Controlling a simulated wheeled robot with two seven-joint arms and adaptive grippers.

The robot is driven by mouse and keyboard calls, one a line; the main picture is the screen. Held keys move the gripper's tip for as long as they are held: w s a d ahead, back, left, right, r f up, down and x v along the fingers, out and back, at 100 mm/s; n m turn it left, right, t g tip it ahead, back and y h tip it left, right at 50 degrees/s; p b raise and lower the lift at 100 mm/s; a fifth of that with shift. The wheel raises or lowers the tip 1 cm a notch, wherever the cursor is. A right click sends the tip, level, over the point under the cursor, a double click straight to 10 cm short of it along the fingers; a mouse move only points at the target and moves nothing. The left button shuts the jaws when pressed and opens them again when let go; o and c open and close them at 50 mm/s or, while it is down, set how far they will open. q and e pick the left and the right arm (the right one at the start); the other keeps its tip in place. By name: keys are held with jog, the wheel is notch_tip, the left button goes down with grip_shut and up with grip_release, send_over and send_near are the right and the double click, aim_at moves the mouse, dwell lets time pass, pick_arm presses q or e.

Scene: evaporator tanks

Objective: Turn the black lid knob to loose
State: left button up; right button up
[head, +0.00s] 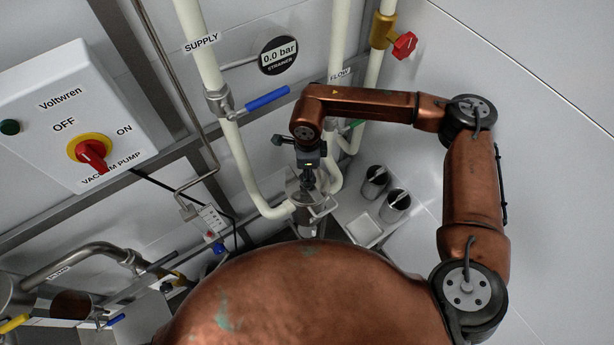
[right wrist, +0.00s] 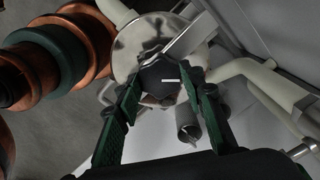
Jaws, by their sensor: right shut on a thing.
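The black lid knob (right wrist: 158,80) shows in the right wrist view, with a short white mark on its face. It sits over a round shiny steel lid (right wrist: 135,45) with a flat bar (right wrist: 188,40) reaching across the lid. My right gripper (right wrist: 160,92) has its green-padded fingers on both sides of the knob and is shut on it. In the head view my right gripper (head: 308,184) points down at the top of the steel strainer pot (head: 306,213); the knob is hidden there. My left gripper is not in view.
A supply pipe (head: 237,150) with a blue-handled valve (head: 267,99) runs left of the strainer. A gauge (head: 278,55) reads 0.0 bar. Two steel cups (head: 375,183) (head: 396,206) stand on a tray at right. A red valve handle (head: 404,45) and a pump switch box (head: 75,115) are on the wall.

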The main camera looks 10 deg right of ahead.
jog(key=n+b, duration=0.1)
jog(key=n, duration=0.1)
jog(key=n+b, duration=0.2)
jog(key=shift+f+n+b, duration=0.2)
jog(key=shift+n+b, duration=0.1)
jog(key=n+b, duration=0.2)
jog(key=n, duration=0.1)
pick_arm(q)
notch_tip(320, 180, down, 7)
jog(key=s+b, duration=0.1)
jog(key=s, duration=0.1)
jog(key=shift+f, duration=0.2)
pick_arm(e)
jog(key=shift+r+n, duration=0.15)
jog(key=shift+n, duration=0.65)
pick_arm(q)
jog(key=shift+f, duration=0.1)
pick_arm(e)
jog(key=shift+r, duration=0.1)
jog(key=o, duration=1.2)
jog(key=shift+c, duration=0.2)
